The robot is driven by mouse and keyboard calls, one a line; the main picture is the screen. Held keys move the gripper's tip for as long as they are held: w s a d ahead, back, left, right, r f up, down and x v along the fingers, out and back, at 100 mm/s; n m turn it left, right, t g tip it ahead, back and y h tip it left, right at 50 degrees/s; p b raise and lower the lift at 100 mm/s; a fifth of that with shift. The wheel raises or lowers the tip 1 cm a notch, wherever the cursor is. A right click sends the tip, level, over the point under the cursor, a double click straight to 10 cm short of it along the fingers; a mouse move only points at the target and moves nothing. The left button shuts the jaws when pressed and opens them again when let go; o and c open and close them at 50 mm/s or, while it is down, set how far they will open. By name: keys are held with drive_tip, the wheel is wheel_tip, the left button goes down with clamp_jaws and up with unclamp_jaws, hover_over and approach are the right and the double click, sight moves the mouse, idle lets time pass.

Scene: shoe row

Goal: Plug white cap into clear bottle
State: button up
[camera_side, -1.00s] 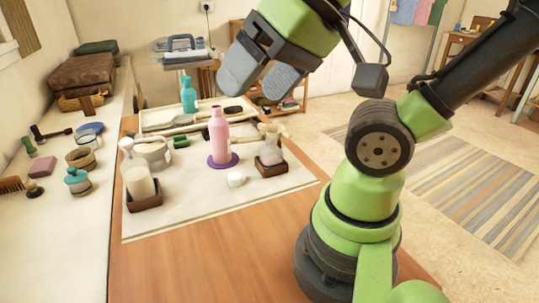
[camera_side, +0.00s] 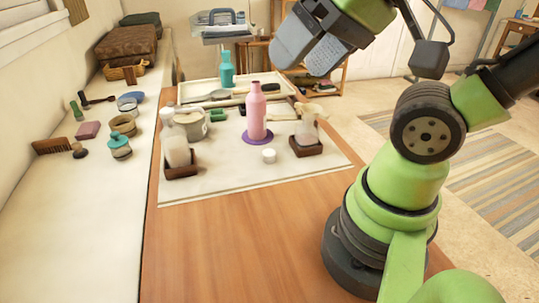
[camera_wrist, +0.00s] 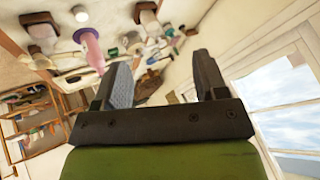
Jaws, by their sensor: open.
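The white cap (camera_side: 269,156), small and round, lies on the pale mat right of and in front of the pink bottle. Two pale, see-through vessels stand in brown square holders: one at the right (camera_side: 308,131) and one at the left (camera_side: 177,150). I cannot tell for sure which is the clear bottle. My gripper (camera_side: 308,52) is open and empty, high above the far right part of the table. In the wrist view my gripper (camera_wrist: 163,66) shows its two fingers apart with nothing held between them.
The pink bottle (camera_side: 256,112) stands upright on a purple disc mid-mat. A teal bottle (camera_side: 227,70) and a tray (camera_side: 186,92) with brushes are behind. A pale jar (camera_side: 190,122) is at the left. The bare wooden table front (camera_side: 240,235) is free.

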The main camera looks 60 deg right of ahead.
drive_tip(key=m+g+h, duration=0.2)
drive_tip(key=m+g, duration=0.1)
drive_tip(key=g, duration=0.4)
hover_over(269, 153)
wheel_tip(269, 153, down, 21)
wheel_tip(269, 153, down, 4)
drive_tip(key=shift+s+f, duration=0.1)
drive_tip(key=shift+s, duration=0.05)
drive_tip(key=shift+w+f, duration=0.2)
drive_tip(key=shift+f, duration=2.75)
drive_tip(key=c, duration=1)
